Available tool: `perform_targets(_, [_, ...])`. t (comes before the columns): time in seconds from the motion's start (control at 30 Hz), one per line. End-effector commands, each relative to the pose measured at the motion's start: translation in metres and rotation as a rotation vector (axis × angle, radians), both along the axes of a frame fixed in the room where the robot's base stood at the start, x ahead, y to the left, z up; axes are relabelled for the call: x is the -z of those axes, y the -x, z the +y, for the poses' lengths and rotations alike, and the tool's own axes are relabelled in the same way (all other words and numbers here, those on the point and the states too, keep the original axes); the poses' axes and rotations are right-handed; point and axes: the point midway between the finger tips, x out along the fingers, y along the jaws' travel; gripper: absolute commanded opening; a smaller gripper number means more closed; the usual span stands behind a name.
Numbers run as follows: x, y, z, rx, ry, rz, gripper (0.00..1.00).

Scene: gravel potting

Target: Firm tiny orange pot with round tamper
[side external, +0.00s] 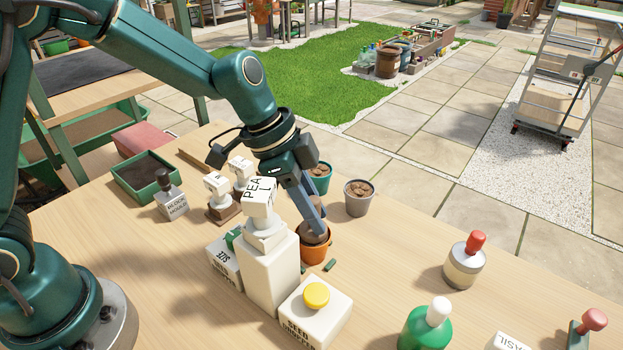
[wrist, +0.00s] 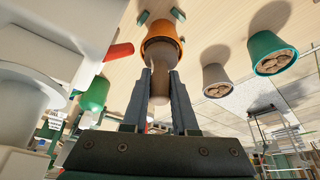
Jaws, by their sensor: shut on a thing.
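The tiny orange pot (side external: 314,254) stands upright on the wooden table, just below my gripper (side external: 318,222). In the wrist view the pot (wrist: 160,26) is straight ahead of the fingertips. My gripper (wrist: 161,78) is shut on the round tamper, a brownish-grey piece (wrist: 159,86) between the two fingers. In the side view a grey-brown part of the tamper (side external: 318,237) shows at the pot's mouth. The tamper's lower end and the pot's contents are hidden, so I cannot tell whether it presses on the fill.
A tall white block bearing the PEA stamp (side external: 262,197) stands close left of the pot. A white box with a yellow knob (side external: 316,294) is in front. Filled grey (side external: 358,204) and green (side external: 320,184) pots stand behind. Table space right of the pot is clear.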

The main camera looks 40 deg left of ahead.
Motion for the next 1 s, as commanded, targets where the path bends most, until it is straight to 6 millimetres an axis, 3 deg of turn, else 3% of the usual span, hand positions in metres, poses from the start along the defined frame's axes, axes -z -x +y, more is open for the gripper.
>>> perform_targets(0.47, [0.001, 0.001, 0.001, 0.002, -0.004, 0.005, 0.00])
perform_targets(1.0, [-0.029, 0.000, 0.000, 0.001, -0.001, 0.002, 0.00])
